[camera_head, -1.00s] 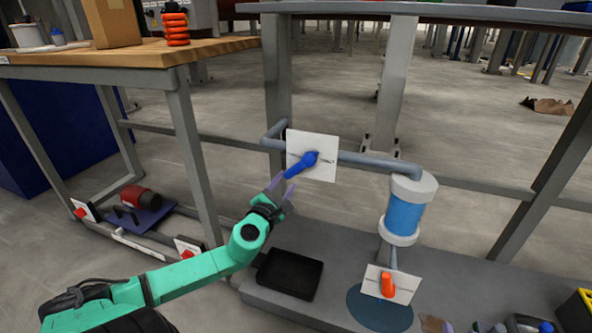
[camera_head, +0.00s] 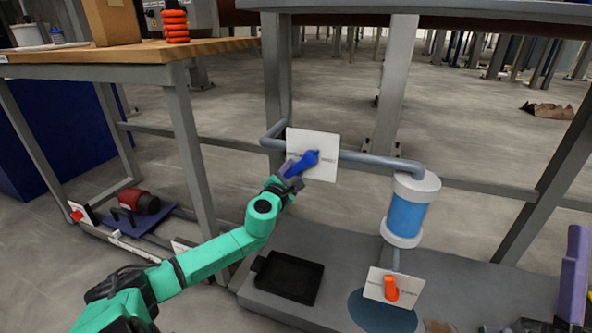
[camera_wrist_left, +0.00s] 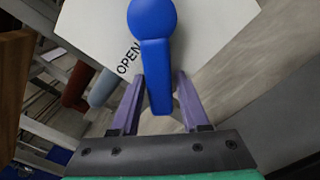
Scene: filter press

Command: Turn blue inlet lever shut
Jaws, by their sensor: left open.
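The blue inlet lever (camera_head: 303,163) sits on a white plate (camera_head: 325,145) on the grey pipe, its handle slanting down to the left. My left gripper (camera_head: 289,178) is at the handle's lower end. In the left wrist view, the blue lever (camera_wrist_left: 153,50) runs down between the two purple fingers of the open left gripper (camera_wrist_left: 160,80). A gap shows on the right side; contact on the left is unclear. The word OPEN is on the plate (camera_wrist_left: 95,35) left of the handle. A purple finger of my right gripper (camera_head: 574,275) shows at the right edge; its opening is hidden.
A blue and white filter cylinder (camera_head: 406,212) stands right of the lever. An orange lever (camera_head: 391,288) on a white plate is below it. A black tray (camera_head: 288,278) lies on the grey base. A wooden-topped table (camera_head: 130,50) is at left.

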